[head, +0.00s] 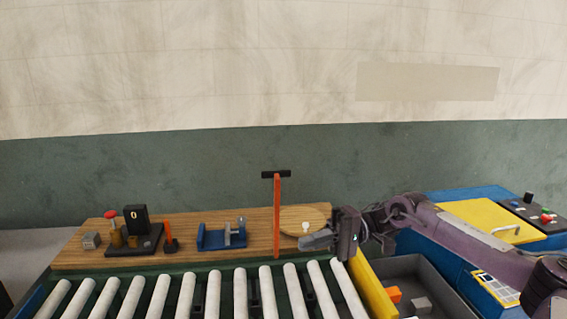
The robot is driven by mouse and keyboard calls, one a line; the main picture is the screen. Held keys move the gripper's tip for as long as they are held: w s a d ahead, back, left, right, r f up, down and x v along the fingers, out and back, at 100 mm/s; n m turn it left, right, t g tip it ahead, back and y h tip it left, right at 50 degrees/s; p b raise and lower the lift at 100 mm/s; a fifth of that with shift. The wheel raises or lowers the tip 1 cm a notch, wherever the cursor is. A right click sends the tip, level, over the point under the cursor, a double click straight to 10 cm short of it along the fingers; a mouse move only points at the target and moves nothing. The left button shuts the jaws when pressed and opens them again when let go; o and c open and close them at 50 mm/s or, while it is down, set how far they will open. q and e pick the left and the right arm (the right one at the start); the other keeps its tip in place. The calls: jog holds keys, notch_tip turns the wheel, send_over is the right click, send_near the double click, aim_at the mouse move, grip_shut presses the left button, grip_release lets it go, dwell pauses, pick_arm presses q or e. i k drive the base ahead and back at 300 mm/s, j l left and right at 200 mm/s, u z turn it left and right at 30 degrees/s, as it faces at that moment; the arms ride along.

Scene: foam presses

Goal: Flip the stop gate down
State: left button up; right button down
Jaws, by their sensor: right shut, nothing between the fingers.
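The stop gate appears to be the orange upright bar (277,220) with a black crosspiece on top. It stands upright at the far edge of the roller conveyor (239,290), in front of the wooden board. My right gripper (304,243) comes in from the right and is shut and empty. Its fingertips point left, a short way to the right of the bar's lower half. I see a small gap between them in the picture, but cannot tell the depth. My left gripper is not in view.
On the wooden board (190,228) are a blue fixture (209,238), a black counter stand (135,219), a small orange lever (169,236) and a round wooden disc (290,219). A grey bin (433,268) with small blocks and a yellow-topped blue machine (480,212) lie right.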

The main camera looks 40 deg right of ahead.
aim_at(276, 175)
jog(key=i+l, duration=1.15)
jog(key=l, duration=0.2)
